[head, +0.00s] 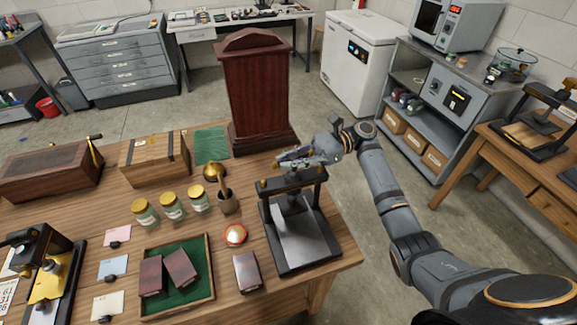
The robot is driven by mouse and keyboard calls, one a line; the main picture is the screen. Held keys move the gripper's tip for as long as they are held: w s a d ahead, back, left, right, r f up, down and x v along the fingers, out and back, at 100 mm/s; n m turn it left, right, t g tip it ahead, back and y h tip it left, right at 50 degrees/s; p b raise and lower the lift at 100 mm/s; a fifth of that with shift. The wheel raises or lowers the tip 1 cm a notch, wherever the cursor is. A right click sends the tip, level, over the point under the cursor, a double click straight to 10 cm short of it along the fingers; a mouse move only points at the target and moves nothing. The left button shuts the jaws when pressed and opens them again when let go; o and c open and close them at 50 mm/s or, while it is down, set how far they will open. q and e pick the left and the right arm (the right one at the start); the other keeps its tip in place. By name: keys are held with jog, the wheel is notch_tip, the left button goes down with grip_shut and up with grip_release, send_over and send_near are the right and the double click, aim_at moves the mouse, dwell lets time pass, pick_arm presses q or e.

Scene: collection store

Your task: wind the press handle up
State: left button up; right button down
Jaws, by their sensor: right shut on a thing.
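The press (303,240) stands at the right end of the wooden table, with a dark frame and a grey flat bed. My right gripper (288,163) is at the top of the press, just above its dark crossbar, with the arm coming in from the right. It is shut on the press handle, which is mostly hidden by the fingers. The press screw below the crossbar shows only in part, so the height of the platen is hard to tell. My left gripper is not in view.
A dark red wooden cabinet (258,90) stands close behind the press. A second press (541,122) stands on the right table.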

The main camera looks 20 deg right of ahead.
aim_at(289, 158)
jog(key=shift+s+n+g+h+b, duration=0.1)
jog(key=shift+n+g+h+b, duration=0.2)
jog(key=shift+n+g+b, duration=0.85)
jog(key=shift+g, duration=0.55)
jog(key=c, duration=1.2)
grip_release()
jog(key=shift+o, duration=0.2)
notch_tip(289, 158, up, 10)
